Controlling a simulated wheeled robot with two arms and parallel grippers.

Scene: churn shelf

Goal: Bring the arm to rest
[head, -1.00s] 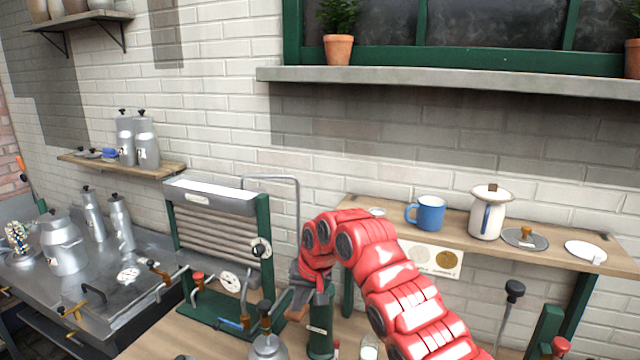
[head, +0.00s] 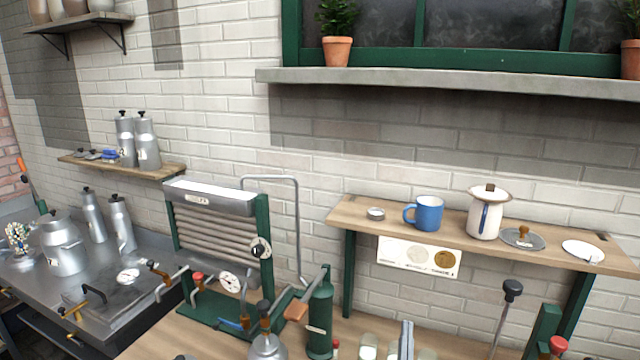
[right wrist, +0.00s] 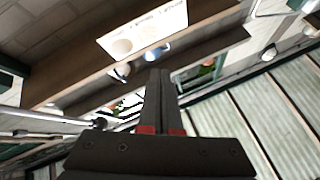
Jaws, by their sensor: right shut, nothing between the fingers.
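In the right wrist view the two dark fingers of the gripper (right wrist: 158,75) lie together, shut and empty. The red arm is out of the head view. My left gripper is in neither view.
A blue mug (head: 428,214), a white pot (head: 485,216), a lid (head: 522,238) and a white plate (head: 583,251) stand on the shelf.

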